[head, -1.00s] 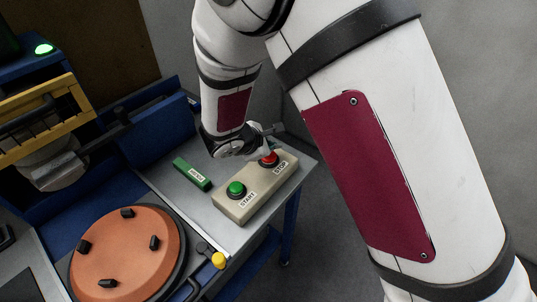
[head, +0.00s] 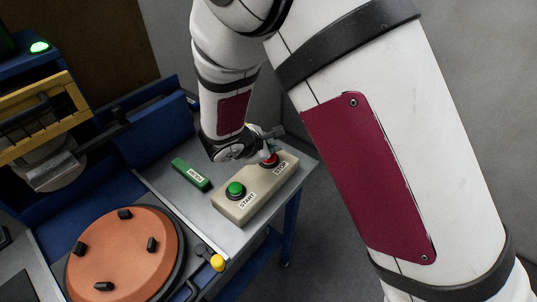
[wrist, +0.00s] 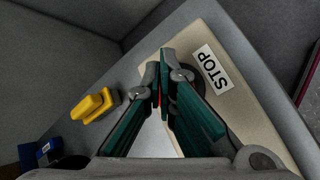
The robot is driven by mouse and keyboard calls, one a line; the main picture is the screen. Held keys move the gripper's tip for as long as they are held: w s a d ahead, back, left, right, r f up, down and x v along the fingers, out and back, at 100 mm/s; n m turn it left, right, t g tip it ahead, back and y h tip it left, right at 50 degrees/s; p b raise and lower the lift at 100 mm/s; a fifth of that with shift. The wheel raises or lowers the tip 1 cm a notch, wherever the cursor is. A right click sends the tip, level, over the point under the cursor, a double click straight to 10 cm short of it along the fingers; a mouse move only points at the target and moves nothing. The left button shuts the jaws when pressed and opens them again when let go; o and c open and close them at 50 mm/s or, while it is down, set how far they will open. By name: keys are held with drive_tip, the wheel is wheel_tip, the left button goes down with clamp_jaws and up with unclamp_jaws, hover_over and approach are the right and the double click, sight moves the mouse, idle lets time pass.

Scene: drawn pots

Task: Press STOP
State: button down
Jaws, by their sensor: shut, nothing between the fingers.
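The control box (head: 232,209) is beige and stands on the grey bench top. Its green START button (head: 235,189) is at the near end. Its red STOP button (head: 270,161) is at the far end, partly hidden by my gripper. My gripper (wrist: 163,78) is shut and empty, its teal fingers pointing down at the STOP button. In the wrist view the STOP label (wrist: 212,70) lies right of the fingertips, and only a sliver of red shows by them. I cannot tell whether the tips touch the button or whether it is pressed in.
An orange disc (head: 118,260) with several black lugs sits at the lower left. A green labelled block (head: 191,174) lies left of the box. A yellow knob (head: 217,263) is at the bench's near edge. A green lamp (head: 39,47) glows at upper left.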

drive_tip(key=shift+f+b, duration=0.35)
drive_tip(key=shift+f, duration=0.2)
idle(0.4)
drive_tip(key=shift+r, duration=0.15)
drive_tip(key=shift+r+p, duration=0.55)
drive_tip(key=shift+r, duration=0.4)
drive_tip(key=shift+r+p, duration=1.1)
drive_tip(key=shift+r, duration=1.35)
